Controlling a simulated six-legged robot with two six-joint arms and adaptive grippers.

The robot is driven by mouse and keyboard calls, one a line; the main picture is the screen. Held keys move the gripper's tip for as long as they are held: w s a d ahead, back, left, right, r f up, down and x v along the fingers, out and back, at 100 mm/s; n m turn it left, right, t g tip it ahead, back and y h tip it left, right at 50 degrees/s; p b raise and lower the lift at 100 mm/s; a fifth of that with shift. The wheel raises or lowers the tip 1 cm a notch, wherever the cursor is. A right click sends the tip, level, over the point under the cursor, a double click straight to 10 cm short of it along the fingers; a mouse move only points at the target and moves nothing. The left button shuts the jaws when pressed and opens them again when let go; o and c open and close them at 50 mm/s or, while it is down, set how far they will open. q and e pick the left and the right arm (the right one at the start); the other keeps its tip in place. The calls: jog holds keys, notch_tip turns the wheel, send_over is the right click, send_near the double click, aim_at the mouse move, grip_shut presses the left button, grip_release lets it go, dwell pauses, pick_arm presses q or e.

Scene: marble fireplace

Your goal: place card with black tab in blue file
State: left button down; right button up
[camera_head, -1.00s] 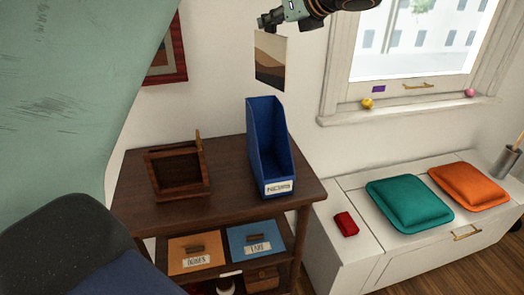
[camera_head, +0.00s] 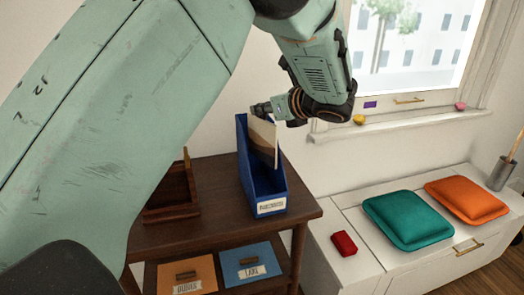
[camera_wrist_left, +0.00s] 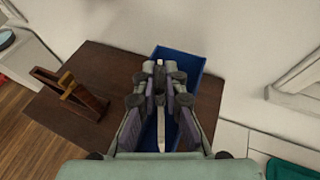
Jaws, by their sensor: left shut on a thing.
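The card (camera_head: 262,140), pale with brown shapes, hangs upright from my left gripper (camera_head: 264,111). Its lower part overlaps the open top of the blue file (camera_head: 243,165), a tall upright holder with a white label on the dark wooden table. My left gripper is shut on the card's top edge; the jaws hide any tab there. In the left wrist view, the gripper (camera_wrist_left: 160,78) is above the blue file (camera_wrist_left: 188,60), and the card (camera_wrist_left: 161,130) shows as a thin pale edge between the fingers. The right gripper is not in view.
A wooden holder (camera_head: 172,205) stands left of the file, partly behind my arm. Labelled orange (camera_head: 187,272) and blue (camera_head: 249,264) panels lie on the shelf below. Right is a white bench with a red block (camera_head: 343,243), teal cushion (camera_head: 407,220) and orange cushion (camera_head: 466,199).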

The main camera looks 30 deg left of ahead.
aim_at(261, 146)
pick_arm(q)
jog(key=f, duration=0.4)
jog(key=a+f+b, duration=0.1)
jog(key=f, duration=0.1)
jog(key=shift+f, duration=0.25)
jog(key=shift+d+f, duration=0.3)
jog(key=shift+f, duration=0.1)
jog(key=f, duration=0.2)
jog(key=f+b, duration=0.1)
jog(key=shift+a+f, duration=0.2)
jog(key=shift+f, duration=0.15)
jog(key=c, duration=1.7)
grip_release()
jog(key=shift+d+r, duration=0.15)
jog(key=shift+d, duration=0.05)
jog(key=shift+a, duration=0.1)
